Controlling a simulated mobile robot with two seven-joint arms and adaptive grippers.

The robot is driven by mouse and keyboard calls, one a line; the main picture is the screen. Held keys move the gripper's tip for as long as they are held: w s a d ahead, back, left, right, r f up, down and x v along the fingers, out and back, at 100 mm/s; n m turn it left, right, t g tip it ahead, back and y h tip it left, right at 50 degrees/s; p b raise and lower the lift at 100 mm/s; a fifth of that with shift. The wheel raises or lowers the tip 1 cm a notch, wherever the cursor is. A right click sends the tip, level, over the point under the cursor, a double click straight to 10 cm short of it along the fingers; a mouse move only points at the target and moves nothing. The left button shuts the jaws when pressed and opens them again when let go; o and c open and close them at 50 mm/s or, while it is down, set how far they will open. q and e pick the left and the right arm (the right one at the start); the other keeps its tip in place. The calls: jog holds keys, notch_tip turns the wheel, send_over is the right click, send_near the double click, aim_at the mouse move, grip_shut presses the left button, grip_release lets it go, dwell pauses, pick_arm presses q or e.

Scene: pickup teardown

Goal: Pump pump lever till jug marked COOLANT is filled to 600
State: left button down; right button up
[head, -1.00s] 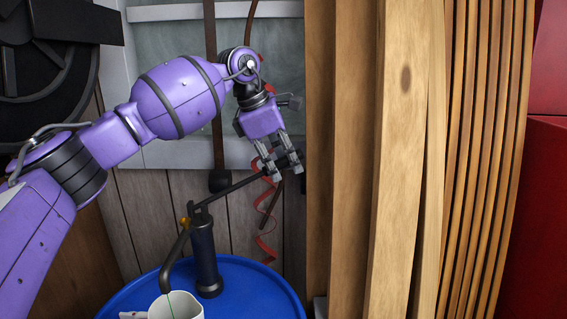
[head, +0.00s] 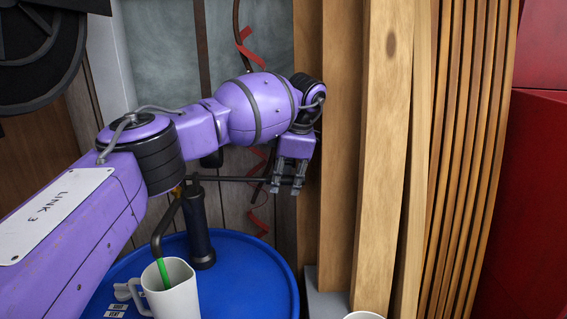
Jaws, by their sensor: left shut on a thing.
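A dark hand pump (head: 201,232) stands upright on a blue drum (head: 268,290). Its pump lever (head: 238,179) runs right from the pump head, nearly level. My left gripper (head: 287,188) is shut on the lever's outer end. A white jug (head: 176,296) stands on the drum under the pump's curved spout (head: 164,225), its handle to the left. A green stream (head: 163,273) runs from the spout into the jug. The jug's marking and liquid level cannot be read from here.
Tall wooden boards (head: 385,150) stand just right of my left gripper. A red coil (head: 258,215) hangs behind the lever. Another white rim (head: 364,316) shows at the bottom edge.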

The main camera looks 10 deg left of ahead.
pick_arm(q)
jog(key=shift+s+a+f+y+b, duration=0.15)
jog(key=shift+f+y, duration=0.25)
jog(key=shift+f, duration=0.6)
jog(key=shift+w+a+f+y+b, duration=0.15)
jog(key=shift+f+y, duration=0.25)
jog(key=shift+f, duration=0.55)
jog(key=shift+s+a+f+y+b, duration=0.15)
jog(key=shift+f+y, duration=0.25)
jog(key=shift+f, duration=0.6)
jog(key=shift+d, duration=0.1)
jog(key=c, duration=1.6)
grip_release()
jog(key=shift+o, duration=0.2)
jog(key=v, duration=1.2)
jog(key=shift+w, duration=0.25)
